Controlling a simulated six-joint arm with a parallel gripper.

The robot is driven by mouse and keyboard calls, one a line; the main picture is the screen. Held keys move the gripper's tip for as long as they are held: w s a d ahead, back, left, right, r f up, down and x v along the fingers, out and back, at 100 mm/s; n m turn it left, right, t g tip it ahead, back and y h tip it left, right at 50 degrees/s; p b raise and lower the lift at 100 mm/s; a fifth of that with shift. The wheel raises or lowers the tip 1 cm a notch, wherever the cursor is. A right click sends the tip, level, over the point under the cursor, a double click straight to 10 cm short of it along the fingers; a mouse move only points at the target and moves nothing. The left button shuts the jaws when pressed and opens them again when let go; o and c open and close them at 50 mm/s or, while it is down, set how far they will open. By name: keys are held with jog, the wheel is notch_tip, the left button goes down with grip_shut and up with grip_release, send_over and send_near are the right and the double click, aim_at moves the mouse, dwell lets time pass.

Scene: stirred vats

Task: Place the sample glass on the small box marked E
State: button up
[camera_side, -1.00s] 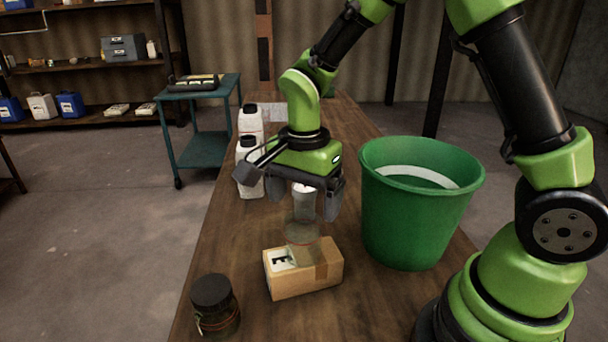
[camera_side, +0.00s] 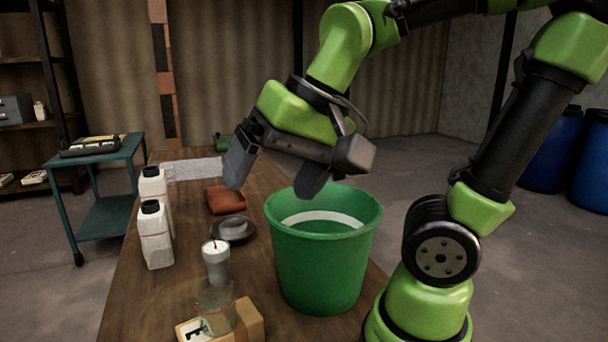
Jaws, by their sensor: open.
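The sample glass (camera_side: 216,306) is clear and see-through. It appears to stand upright on the small box marked E (camera_side: 250,317), a brown carton with a white label bearing a black E. The bottom of the frame cuts the box off. My gripper (camera_side: 277,178) is open and empty, tilted, up and to the right of the glass and clear of it.
A pale cylinder (camera_side: 216,264) shows just behind the glass. Two white bottles (camera_side: 156,235) stand at the left table edge. Bare table (camera_side: 150,300) is left of the box.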

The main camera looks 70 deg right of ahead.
jog(key=s+n, duration=0.1)
jog(key=s+n+t, duration=0.1)
jog(key=s+n, duration=0.1)
jog(key=shift+s+r+t, duration=0.25)
jog(key=shift+s+t, duration=0.1)
jog(key=shift+t, duration=0.05)
